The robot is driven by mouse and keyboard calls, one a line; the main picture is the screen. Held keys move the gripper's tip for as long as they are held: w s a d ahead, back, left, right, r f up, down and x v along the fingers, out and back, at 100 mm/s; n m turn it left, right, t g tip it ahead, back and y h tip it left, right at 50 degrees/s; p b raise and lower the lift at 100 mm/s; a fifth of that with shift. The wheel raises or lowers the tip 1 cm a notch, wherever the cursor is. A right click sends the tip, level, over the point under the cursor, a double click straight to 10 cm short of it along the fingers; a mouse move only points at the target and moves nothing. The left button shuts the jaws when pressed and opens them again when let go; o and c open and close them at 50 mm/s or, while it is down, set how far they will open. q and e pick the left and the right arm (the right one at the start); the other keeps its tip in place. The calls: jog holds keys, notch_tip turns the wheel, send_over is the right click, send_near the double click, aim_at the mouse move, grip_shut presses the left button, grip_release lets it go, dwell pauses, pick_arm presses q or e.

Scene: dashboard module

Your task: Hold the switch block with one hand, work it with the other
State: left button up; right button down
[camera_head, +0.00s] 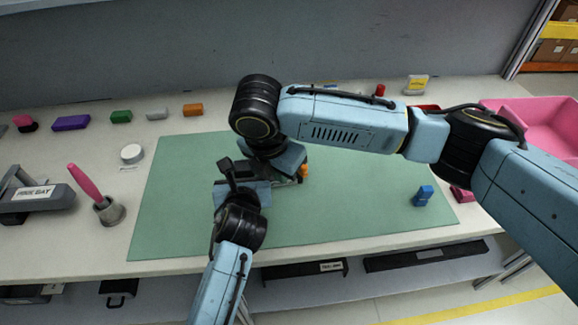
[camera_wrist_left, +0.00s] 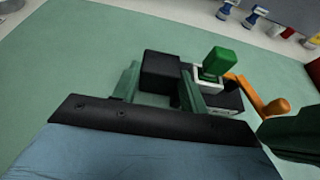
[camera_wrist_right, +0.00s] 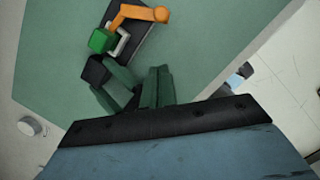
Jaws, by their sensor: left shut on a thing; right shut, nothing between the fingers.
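The switch block is black, with a green switch cap (camera_wrist_left: 215,61) in a white frame and an orange lever (camera_wrist_left: 262,98) at one side. In the left wrist view the black body (camera_wrist_left: 160,70) sits between the green fingers of my left gripper (camera_wrist_left: 161,92), which is shut on it. The right wrist view shows the cap (camera_wrist_right: 102,40) and lever (camera_wrist_right: 142,14) too. My right gripper (camera_wrist_right: 158,86) is shut and empty, beside the block and apart from the lever. In the head view my arms hide most of the block; the orange lever (camera_head: 305,170) peeks out.
The green mat (camera_head: 350,215) is mostly clear, with a blue piece (camera_head: 423,195) on its right. A pink bin (camera_head: 550,130) stands at the right. A pink-handled tool (camera_head: 86,184) in a cup and a white disc (camera_head: 131,153) are at the left. Several coloured blocks line the back.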

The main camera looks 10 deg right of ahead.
jog(key=v, duration=0.8)
jog(key=c, duration=2.2)
grip_release()
jog(key=c, duration=1.7)
grip_release()
jog(key=shift+w+d+r+m, duration=0.1)
jog(key=shift+w+d+m, duration=0.05)
jog(key=shift+m, duration=0.15)
jog(key=shift+o, duration=1.2)
jog(key=shift+w+d+m, duration=0.2)
jog(key=shift+w+m, duration=0.05)
jog(key=shift+m, duration=0.35)
jog(key=shift+o, duration=0.4)
jog(key=w+d+r+m+g+y, duration=0.1)
jog(key=w+d+m, duration=0.3)
jog(key=m, duration=0.8)
jog(key=shift+d+r+m+g, duration=0.2)
jog(key=shift+d+m+g, duration=0.1)
jog(key=shift+d+g, duration=0.1)
jog(key=f+m, duration=0.1)
jog(key=f, duration=0.2)
jog(key=f+m, duration=0.1)
jog(key=f, duration=0.3)
jog(key=w+d+f+m, duration=0.1)
jog(key=f, duration=0.3)
jog(key=shift+w+d+f+m+y, duration=0.1)
jog(key=shift+f+m+y, duration=0.2)
jog(key=shift+y, duration=0.1)
